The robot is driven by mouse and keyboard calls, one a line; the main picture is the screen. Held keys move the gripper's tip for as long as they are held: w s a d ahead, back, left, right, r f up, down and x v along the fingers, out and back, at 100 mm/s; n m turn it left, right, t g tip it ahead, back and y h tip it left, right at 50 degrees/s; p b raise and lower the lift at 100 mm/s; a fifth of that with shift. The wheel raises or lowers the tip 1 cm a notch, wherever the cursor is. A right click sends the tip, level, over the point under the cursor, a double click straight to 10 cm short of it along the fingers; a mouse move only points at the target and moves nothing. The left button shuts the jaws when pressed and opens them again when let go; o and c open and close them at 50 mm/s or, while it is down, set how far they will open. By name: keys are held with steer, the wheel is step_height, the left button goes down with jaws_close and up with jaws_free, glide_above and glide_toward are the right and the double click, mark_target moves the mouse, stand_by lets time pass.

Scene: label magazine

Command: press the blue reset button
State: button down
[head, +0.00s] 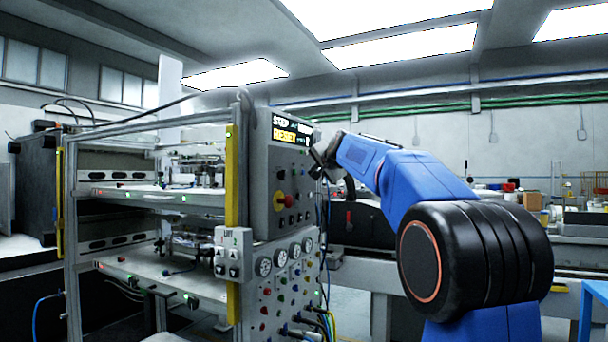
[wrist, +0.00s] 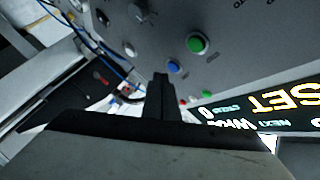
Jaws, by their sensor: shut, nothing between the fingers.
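The blue button (wrist: 173,67) is a small round button on the grey panel in the wrist view, just beside a larger green button (wrist: 197,43). My gripper (wrist: 160,78) is shut and empty. Its dark tip appears just below and left of the blue button; I cannot tell whether it touches the panel. In the head view my gripper (head: 322,157) is at the right edge of the grey control box (head: 285,160). I cannot make out the blue button there.
A lit display (head: 292,130) tops the control box and reads STEP and RESET; it shows upside down in the wrist view (wrist: 285,103). A white button (wrist: 129,51) lies left of the blue one. A red knob on yellow (head: 282,201) sits lower on the box.

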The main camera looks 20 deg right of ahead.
steer(key=shift+w, duration=0.1)
stand_by(0.3)
steer(key=shift+w+a, duration=0.25)
steer(key=shift+w+a, duration=0.25)
steer(key=shift+w, duration=0.05)
stand_by(1.0)
steer(key=shift+s+d, duration=0.5)
steer(key=shift+s, duration=0.15)
stand_by(0.3)
steer(key=shift+s+d, duration=0.75)
steer(key=shift+s, duration=0.25)
steer(key=shift+s+d, duration=0.75)
steer(key=shift+s, duration=0.2)
